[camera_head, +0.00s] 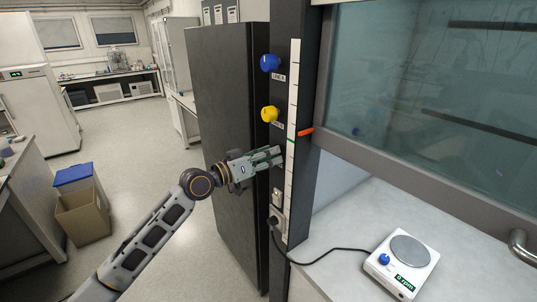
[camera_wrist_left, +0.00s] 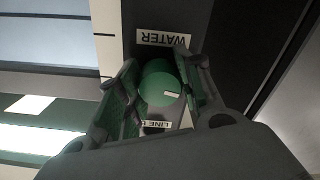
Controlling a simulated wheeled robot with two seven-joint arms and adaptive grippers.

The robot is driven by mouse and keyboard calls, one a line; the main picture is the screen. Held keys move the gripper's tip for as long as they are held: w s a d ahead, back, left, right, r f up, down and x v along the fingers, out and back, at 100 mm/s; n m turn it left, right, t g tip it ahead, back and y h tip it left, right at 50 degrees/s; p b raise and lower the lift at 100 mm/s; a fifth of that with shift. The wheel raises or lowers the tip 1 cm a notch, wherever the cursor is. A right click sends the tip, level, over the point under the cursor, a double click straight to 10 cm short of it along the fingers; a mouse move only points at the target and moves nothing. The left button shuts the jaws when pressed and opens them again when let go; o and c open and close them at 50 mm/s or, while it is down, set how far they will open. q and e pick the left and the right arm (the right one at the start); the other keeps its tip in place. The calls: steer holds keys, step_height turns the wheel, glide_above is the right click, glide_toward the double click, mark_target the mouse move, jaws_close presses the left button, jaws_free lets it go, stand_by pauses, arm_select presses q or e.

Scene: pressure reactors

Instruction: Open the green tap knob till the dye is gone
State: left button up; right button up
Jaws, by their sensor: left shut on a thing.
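The green tap knob (camera_wrist_left: 160,85) shows in the left wrist view as a round green disc with a small pale mark on its face. My left gripper (camera_wrist_left: 152,92) has one finger on each side of it and is shut on it. A "WATER" label and a "LINE" label sit beside the knob. In the head view my left gripper (camera_head: 275,156) reaches the dark post below the yellow knob, and its fingers hide the green knob. No dye can be made out in either view. My right gripper is out of view.
A blue knob (camera_head: 270,63) and a yellow knob (camera_head: 269,114) sit above on the same post. A socket with a black cable is below. A stirrer plate (camera_head: 403,262) stands on the bench under the raised glass sash.

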arm_select(q)
steer(key=shift+f, duration=0.15)
steer(key=o, duration=1)
steer(key=shift+o, duration=0.2)
steer(key=shift+a, duration=0.15)
steer(key=v, duration=1.1)
steer(key=shift+s+a, duration=0.25)
steer(key=shift+a, duration=0.05)
